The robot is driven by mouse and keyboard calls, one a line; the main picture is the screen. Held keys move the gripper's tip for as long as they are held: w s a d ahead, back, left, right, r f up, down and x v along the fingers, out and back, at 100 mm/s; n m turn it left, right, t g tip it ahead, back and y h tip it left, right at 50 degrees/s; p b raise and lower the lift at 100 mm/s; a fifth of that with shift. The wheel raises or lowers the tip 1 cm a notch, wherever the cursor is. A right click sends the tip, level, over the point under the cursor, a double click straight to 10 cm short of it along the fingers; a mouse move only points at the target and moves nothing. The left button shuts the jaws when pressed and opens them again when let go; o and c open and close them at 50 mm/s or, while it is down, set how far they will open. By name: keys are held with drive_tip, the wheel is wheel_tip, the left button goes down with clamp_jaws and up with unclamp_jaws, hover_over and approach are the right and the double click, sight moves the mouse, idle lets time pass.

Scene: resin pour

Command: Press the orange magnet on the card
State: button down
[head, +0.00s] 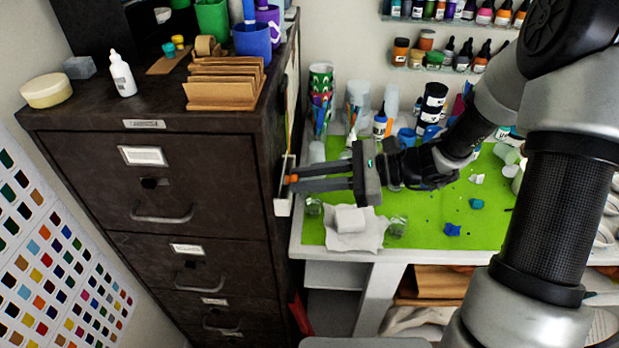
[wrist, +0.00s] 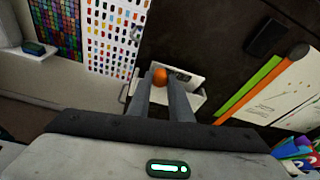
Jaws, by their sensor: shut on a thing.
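My gripper (head: 292,183) reaches left to the dark cabinet's side, its fingers shut on the small orange magnet (head: 291,178). In the wrist view the magnet (wrist: 160,75) is a round orange piece at the fingertips (wrist: 162,82). Just beyond it is a white, box-like holder (wrist: 193,98) on the cabinet's side, with a pale piece bearing a dark mark at its back. I cannot tell whether that piece is the card, or whether the magnet touches it.
The dark filing cabinet (head: 170,230) stands left, with brown envelopes (head: 222,83) on top. In the wrist view, green (wrist: 245,90) and orange (wrist: 272,88) strips and a drawn sheet (wrist: 290,95) are right of the holder. A cluttered green mat (head: 430,215) lies right.

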drive_tip(key=shift+a, duration=0.55)
idle(0.4)
drive_tip(key=c, duration=1)
unclamp_jaws()
drive_tip(key=shift+c, duration=0.2)
drive_tip(key=shift+d, duration=0.15)
drive_tip(key=d+p, duration=0.1)
drive_tip(key=d, duration=0.5)
drive_tip(key=shift+d, duration=0.4)
drive_tip(key=shift+s, duration=0.15)
